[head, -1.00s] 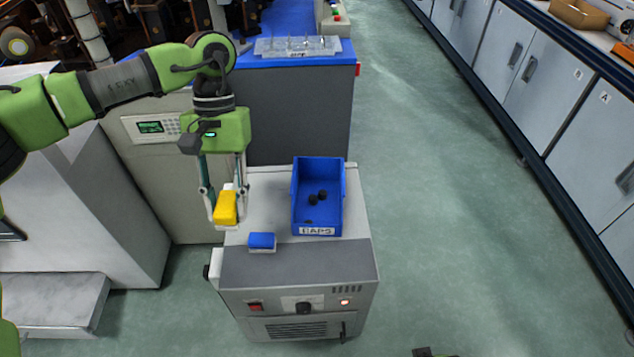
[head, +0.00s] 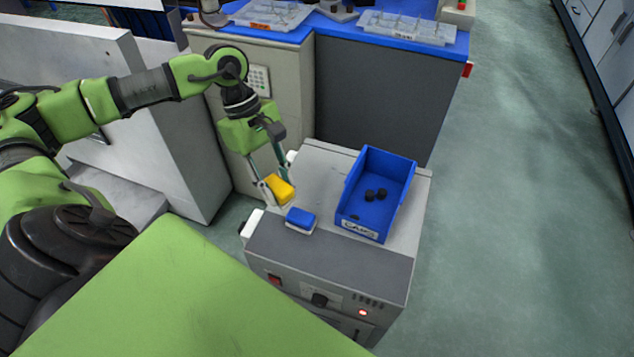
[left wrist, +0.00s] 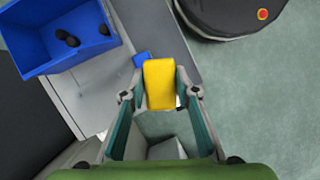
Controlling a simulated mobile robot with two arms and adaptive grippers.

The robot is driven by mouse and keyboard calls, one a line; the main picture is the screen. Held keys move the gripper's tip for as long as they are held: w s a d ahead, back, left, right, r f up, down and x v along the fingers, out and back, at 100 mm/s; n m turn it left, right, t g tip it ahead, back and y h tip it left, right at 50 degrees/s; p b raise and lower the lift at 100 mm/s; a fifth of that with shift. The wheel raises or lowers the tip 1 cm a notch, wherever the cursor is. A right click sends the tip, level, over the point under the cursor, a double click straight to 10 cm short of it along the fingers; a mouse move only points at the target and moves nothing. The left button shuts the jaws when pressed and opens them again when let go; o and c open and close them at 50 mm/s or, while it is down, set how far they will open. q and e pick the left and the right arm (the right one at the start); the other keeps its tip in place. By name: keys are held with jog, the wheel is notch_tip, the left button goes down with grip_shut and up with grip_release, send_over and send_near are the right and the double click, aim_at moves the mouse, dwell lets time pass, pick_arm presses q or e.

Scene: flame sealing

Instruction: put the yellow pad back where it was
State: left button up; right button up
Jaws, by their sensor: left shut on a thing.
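The yellow pad (head: 280,188) is held between the fingertips of my left gripper (head: 278,184), at the left edge of the grey machine's top. In the left wrist view the yellow pad (left wrist: 159,84) sits between the two fingers of my left gripper (left wrist: 160,95). I cannot tell whether the pad touches the surface. A blue pad with a white base (head: 300,219) stands close by on the machine, toward its front. In the left wrist view the blue pad (left wrist: 141,59) is partly hidden behind the yellow one. My right gripper is not in view.
The grey machine (head: 330,250) has a blue caps bin (head: 352,222) on its top, right of the pads, with a few dark caps inside. A blue-topped bench (head: 380,50) with clear trays stands behind. Green floor (head: 500,200) is free at the right.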

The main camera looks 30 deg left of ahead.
pick_arm(q)
jog(key=w+f, duration=0.3)
jog(key=w, duration=0.1)
jog(key=w+f+b, duration=0.1)
jog(key=w+f, duration=0.2)
jog(key=w, duration=0.2)
jog(key=w+f+b, duration=0.1)
jog(key=w+f, duration=0.2)
jog(key=w, duration=0.1)
jog(key=shift+w+d+f, duration=0.15)
jog(key=shift+w+f, duration=0.15)
jog(key=shift+f, duration=0.05)
notch_tip(320, 180, down, 3)
jog(key=shift+w+b, duration=0.15)
jog(key=shift+b, duration=0.25)
jog(key=shift+f, duration=0.15)
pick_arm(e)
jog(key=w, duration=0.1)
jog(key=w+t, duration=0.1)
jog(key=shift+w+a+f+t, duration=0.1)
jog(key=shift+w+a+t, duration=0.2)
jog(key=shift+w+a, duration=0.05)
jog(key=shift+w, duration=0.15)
